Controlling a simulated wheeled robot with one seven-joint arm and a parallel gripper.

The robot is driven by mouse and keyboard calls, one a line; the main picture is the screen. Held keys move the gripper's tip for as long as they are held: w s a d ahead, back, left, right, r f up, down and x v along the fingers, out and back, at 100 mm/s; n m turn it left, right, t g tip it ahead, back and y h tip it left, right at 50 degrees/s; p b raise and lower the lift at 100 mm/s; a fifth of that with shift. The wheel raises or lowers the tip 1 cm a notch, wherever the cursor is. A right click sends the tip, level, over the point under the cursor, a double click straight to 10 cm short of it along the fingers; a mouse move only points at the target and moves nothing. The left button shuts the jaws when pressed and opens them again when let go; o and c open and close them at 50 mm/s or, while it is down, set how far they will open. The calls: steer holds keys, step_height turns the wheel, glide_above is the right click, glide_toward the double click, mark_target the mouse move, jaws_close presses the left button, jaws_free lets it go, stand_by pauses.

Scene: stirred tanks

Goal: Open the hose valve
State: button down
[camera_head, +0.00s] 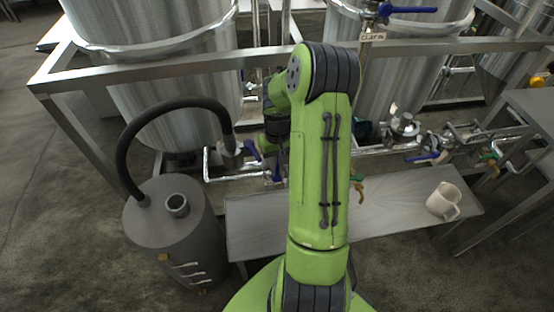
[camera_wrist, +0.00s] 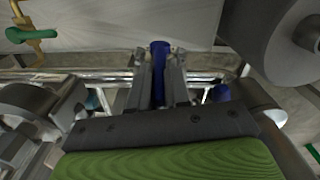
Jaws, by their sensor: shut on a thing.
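My gripper (camera_wrist: 159,68) is shut on a blue valve handle (camera_wrist: 159,75), which stands between its two fingers in the wrist view. In the head view my arm hides most of the gripper, and a blue handle (camera_head: 277,173) shows low beside it. The hose runs from the grey canister (camera_head: 165,215) to the pipe fitting by the left tank. I cannot tell how far the held valve is turned.
Steel tanks (camera_head: 180,95) and a frame rail (camera_head: 160,72) stand behind. A low bench (camera_head: 405,190) carries a white mug (camera_head: 444,200). A brass valve with a green handle (camera_wrist: 25,60) shows in the wrist view. More pipes and valves (camera_head: 405,125) lie right of my arm.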

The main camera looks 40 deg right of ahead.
steer(key=shift+s+d+f+t+y+p, duration=0.15)
steer(key=shift+s+d+t+y+p, duration=0.55)
steer(key=shift+d+t+y, duration=0.45)
steer(key=shift+a+g, duration=0.1)
steer(key=shift+g, duration=0.15)
steer(key=c, duration=1.1)
jaws_free()
steer(key=p+v, duration=0.4)
steer(key=v, duration=1.1)
steer(key=shift+d+r, duration=0.25)
steer(key=shift+r, duration=0.05)
steer(key=shift+c, duration=0.3)
